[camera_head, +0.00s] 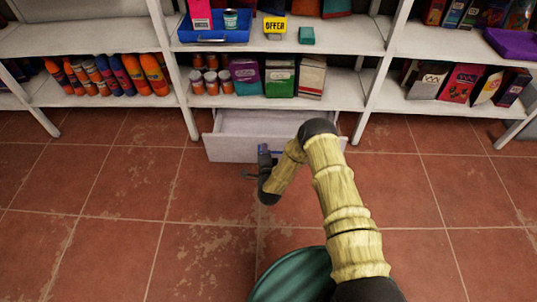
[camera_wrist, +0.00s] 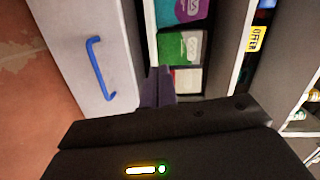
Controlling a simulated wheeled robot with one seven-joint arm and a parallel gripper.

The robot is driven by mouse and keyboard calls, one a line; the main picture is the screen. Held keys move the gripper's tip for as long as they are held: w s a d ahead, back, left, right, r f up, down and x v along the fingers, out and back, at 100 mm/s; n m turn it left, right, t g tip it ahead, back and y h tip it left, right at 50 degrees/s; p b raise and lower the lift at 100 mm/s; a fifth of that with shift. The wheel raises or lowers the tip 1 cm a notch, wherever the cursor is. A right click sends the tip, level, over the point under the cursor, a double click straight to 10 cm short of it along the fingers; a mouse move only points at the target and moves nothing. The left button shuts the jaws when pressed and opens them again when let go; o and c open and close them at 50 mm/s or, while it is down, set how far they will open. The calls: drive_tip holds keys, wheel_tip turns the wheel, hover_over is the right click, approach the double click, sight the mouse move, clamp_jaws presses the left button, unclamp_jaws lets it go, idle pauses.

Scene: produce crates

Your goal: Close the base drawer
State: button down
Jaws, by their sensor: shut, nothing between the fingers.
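The white base drawer (camera_head: 225,148) is under the middle shelf unit, pulled out, with its empty-looking inside showing from above. In the wrist view its front panel (camera_wrist: 75,40) fills the left side, with a blue handle (camera_wrist: 98,68) on it. My gripper (camera_wrist: 157,86) is shut and empty, its dark fingers pointing at the shelf unit beside the panel's top edge. I cannot tell whether they touch the panel. In the head view my arm reaches down to the drawer front and hides part of it; the fingertips are hard to make out.
Cartons (camera_head: 280,80) and jars stand on the shelf directly above the drawer. A blue tray (camera_head: 212,36) and a yellow offer sign (camera_head: 275,25) are on the shelf higher up. The tiled floor (camera_head: 110,210) is clear on both sides of my arm.

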drive_tip(key=s+f+m+t+h+b, duration=0.1)
drive_tip(key=s+f+m+b, duration=0.2)
drive_tip(key=f, duration=0.6)
drive_tip(key=shift+d+f+h+b, duration=0.15)
drive_tip(key=shift+d+h+b, duration=0.2)
drive_tip(key=shift+d+h, duration=0.1)
drive_tip(key=b, duration=0.8)
approach(269, 138)
drive_tip(key=w, duration=0.5)
drive_tip(key=shift+w+f, duration=0.25)
drive_tip(key=shift+f, duration=0.05)
drive_tip(key=shift+w+r, duration=0.15)
drive_tip(key=shift+w, duration=0.55)
